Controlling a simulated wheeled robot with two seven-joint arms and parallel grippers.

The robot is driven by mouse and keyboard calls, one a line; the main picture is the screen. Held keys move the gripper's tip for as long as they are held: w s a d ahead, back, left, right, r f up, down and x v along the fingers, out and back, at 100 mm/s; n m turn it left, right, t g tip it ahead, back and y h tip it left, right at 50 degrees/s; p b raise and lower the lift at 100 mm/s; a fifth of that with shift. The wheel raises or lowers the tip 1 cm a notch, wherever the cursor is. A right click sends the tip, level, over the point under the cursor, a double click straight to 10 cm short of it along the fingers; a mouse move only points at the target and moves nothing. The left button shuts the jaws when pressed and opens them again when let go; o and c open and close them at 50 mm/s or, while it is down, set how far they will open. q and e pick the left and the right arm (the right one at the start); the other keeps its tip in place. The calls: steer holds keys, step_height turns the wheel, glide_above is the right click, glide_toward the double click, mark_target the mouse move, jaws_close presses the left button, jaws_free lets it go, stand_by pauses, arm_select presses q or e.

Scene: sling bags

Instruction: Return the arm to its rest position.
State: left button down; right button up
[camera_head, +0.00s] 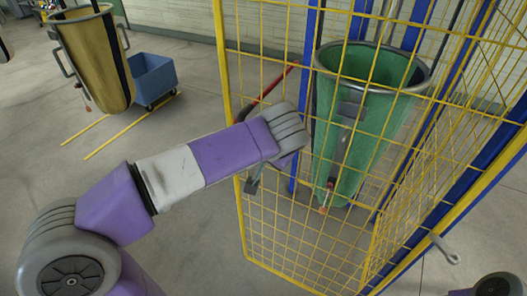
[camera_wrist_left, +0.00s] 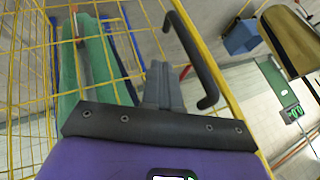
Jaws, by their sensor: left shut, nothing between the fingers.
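My left arm (camera_head: 190,168), purple and white, reaches from the lower left to the yellow mesh cage (camera_head: 222,60). Its wrist is bent down at the mesh, and its fingers are hidden or unclear in the head view. In the left wrist view my left gripper (camera_wrist_left: 163,86) is shut and empty, its grey fingers together. A black bar handle (camera_wrist_left: 190,55) on the yellow gate post stands just right of the fingertips; I cannot tell whether they touch. My right gripper is out of view.
A green sling bag (camera_head: 360,150) hangs inside the cage, behind the mesh. A tan and black sling bag (camera_head: 98,65) hangs at the upper left, beside a blue wheeled bin (camera_head: 155,80). A grey handle (camera_head: 445,248) sticks out at the lower right. Floor left of the cage is open.

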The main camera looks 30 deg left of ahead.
arm_select(q)
steer(key=w+d+f+m+g+h, duration=0.1)
steer(key=d+f+g+h, duration=0.15)
steer(key=d+f, duration=0.75)
steer(key=d+f+m+g+h, duration=0.15)
steer(key=f+h, duration=0.25)
steer(key=f, duration=1.4)
steer(key=s+d+f+n+h, duration=0.1)
steer(key=s+f+n, duration=0.2)
steer(key=s+f, duration=0.4)
steer(key=s+d+f+n+g+h, duration=0.1)
steer(key=s+f+n, duration=0.2)
steer(key=s+f, duration=0.5)
step_height(320, 180, down, 7)
steer(key=shift+d+f, duration=0.15)
steer(key=shift+d, duration=0.15)
